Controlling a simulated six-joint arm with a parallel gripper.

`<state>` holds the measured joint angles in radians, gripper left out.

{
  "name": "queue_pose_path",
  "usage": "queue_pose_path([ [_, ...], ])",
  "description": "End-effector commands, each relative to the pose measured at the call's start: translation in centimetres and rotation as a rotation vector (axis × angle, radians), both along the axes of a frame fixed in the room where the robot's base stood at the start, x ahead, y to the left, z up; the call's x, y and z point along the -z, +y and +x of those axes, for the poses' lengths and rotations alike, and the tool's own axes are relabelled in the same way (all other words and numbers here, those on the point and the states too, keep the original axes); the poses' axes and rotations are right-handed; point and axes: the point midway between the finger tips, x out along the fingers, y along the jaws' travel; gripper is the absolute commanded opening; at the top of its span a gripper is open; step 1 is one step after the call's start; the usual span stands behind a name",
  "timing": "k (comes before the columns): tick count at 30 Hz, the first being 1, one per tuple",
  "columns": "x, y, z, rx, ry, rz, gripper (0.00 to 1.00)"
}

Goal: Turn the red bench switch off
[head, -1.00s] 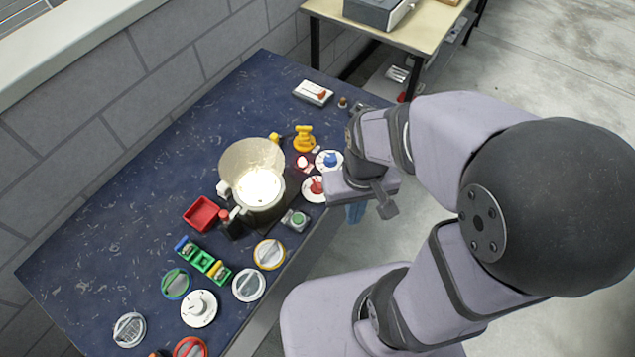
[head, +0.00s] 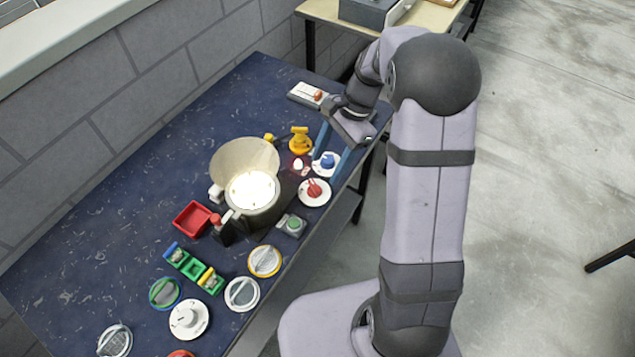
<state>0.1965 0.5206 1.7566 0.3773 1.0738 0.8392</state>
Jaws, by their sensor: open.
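A red rotary switch (head: 314,190) on a round white base sits near the right edge of the blue bench. A blue switch (head: 327,161) on a similar white base is just behind it. A white box with a red knob (head: 318,95) lies farther back. My gripper (head: 332,152) is open, with its two blue fingers spread above the bench beside the blue switch. It is behind the red rotary switch and appears apart from it. Part of the white box's right side is close to my wrist. Fingertip height is hard to tell.
A large lit pot (head: 246,165) stands left of the switches. A yellow valve-like part (head: 300,140) and a small red light (head: 299,163) are close by. A green button box (head: 292,225) and several dials sit nearer. Bare bench (head: 130,190) lies left.

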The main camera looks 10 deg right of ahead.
Motion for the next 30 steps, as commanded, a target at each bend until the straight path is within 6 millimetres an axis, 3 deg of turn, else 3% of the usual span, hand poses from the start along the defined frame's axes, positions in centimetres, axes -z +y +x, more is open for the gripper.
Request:
queue_pose_path([
  [11, 0.9, 0.2, 0.7, 0.056, 0.023, 0.016, 0.55],
  [24, 5.7, 2.1, 0.1, 0.053, 0.023, 0.016, 0.55],
  [30, 7.0, 2.6, 0.0, 0.053, 0.020, 0.014, 0.55],
])
